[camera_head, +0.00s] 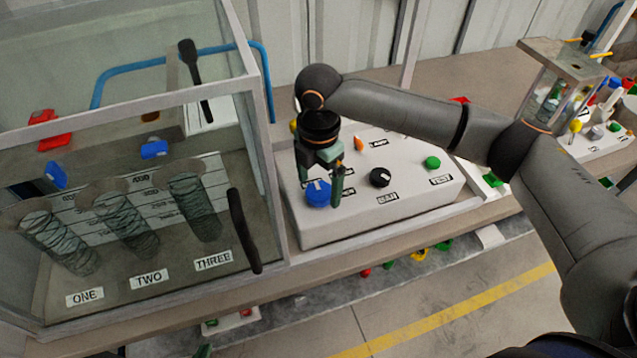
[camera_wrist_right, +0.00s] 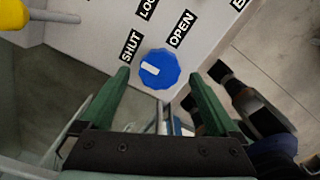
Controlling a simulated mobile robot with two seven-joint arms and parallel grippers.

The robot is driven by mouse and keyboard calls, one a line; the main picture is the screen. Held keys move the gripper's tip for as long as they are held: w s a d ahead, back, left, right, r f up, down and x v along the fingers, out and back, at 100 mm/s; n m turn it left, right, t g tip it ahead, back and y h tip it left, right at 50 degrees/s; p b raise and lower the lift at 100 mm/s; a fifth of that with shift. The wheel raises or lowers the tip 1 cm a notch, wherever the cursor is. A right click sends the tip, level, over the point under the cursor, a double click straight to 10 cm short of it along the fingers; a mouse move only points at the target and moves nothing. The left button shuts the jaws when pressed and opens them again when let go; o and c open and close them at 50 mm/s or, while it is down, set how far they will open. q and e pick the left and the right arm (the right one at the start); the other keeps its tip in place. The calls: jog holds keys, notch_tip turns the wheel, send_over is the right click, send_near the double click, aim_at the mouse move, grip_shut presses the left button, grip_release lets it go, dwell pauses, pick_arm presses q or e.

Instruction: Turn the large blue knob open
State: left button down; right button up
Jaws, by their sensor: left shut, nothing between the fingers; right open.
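The large blue knob (camera_head: 318,194) sits at the left front of a white control panel (camera_head: 340,225). In the right wrist view the knob (camera_wrist_right: 159,69) has a white mark on its left half, and labels SHUT (camera_wrist_right: 131,46) and OPEN (camera_wrist_right: 181,30) lie beside it. My right gripper (camera_head: 322,188) is open and points down at the knob. In its wrist view the right gripper (camera_wrist_right: 159,73) has one finger on each side of the knob, with gaps visible; contact cannot be told. A dark green tip at the bottom edge looks like my left gripper (camera_head: 205,351), mostly out of frame.
A black knob (camera_head: 380,177), a green knob (camera_head: 432,162) and an orange switch (camera_head: 358,143) are on the same panel. A glass case with coils (camera_head: 205,205) stands close on the left. My right arm passes over the panel's back. A yellow peg (camera_wrist_right: 14,14) shows in the wrist view.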

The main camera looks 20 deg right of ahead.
jog(key=shift+f, duration=0.55)
jog(key=c, duration=1.4)
